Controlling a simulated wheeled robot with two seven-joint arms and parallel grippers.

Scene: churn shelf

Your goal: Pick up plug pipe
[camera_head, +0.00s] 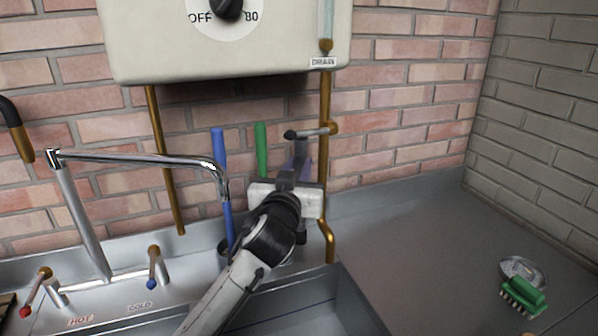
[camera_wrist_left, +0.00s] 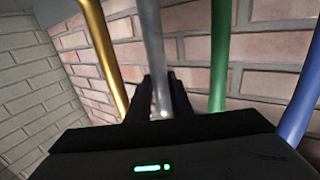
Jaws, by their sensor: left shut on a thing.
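Three upright pipes stand behind the sink: a blue pipe (camera_head: 219,165), a green pipe (camera_head: 261,148) and a grey pipe. The grey pipe (camera_wrist_left: 151,35) is the one between my left fingers in the left wrist view. My left gripper (camera_head: 297,165) reaches toward the wall beneath the boiler and is shut on this grey pipe. In the head view the gripper and arm hide most of it. The green pipe (camera_wrist_left: 219,55) and blue pipe (camera_wrist_left: 306,95) stand apart from the fingers in the wrist view. My right gripper is not in view.
A brass drain pipe (camera_head: 324,105) with a side lever (camera_head: 308,133) runs close to the gripper. The white boiler (camera_head: 225,45) hangs above. A chrome tap (camera_head: 135,157) spans the left. A green brush (camera_head: 524,296) lies right, with bare counter (camera_head: 430,240) between.

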